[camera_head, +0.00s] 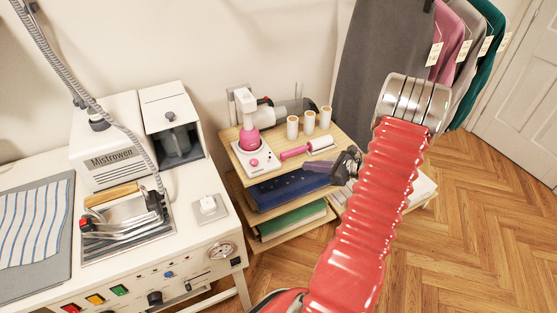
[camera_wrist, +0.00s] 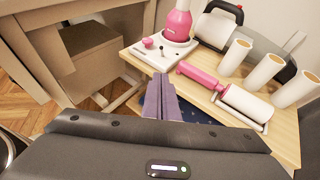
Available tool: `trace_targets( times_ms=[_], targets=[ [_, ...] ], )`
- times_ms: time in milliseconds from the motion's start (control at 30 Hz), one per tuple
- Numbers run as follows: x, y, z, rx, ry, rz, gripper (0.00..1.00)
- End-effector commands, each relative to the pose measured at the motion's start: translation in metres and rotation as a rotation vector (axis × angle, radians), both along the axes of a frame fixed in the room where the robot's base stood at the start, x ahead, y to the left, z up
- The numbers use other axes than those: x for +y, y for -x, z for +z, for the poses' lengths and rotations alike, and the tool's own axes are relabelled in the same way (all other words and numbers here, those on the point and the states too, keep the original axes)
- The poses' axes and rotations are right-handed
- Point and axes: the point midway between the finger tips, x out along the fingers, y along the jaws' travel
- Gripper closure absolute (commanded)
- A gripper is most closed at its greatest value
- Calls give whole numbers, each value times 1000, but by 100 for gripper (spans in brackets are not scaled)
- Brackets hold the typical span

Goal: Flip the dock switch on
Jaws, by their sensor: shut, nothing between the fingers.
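The white dock (camera_head: 256,158) sits at the front left of the wooden shelf's top, with a pink device (camera_head: 249,134) standing on it. In the wrist view the dock (camera_wrist: 150,58) shows near the top centre, below the pink device (camera_wrist: 178,24). I cannot tell the switch's position. My gripper (camera_head: 308,167) is to the right of the dock, near the shelf's front edge. In the wrist view its purple fingers (camera_wrist: 163,80) are together and empty, pointing towards the dock, apart from it.
A pink-handled lint roller (camera_head: 308,148) and white rolls (camera_head: 309,122) stand or lie right of the dock. A handheld device with a dark handle (camera_wrist: 220,25) is behind. The ironing station (camera_head: 150,190) stands left. Folded cloths (camera_head: 290,187) fill lower shelves. Floor is clear at right.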

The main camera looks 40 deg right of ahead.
Motion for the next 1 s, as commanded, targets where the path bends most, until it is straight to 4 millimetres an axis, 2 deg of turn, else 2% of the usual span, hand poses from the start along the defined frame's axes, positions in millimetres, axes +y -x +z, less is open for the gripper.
trace_targets(
  times_ms=[467, 667, 1000],
  targets=[
    [1, -5, -2, 0, -1, -1, 100],
    [8, -25, -12, 1, -3, 1, 100],
    [23, -71, -32, 0, 0, 3, 100]
  ],
)
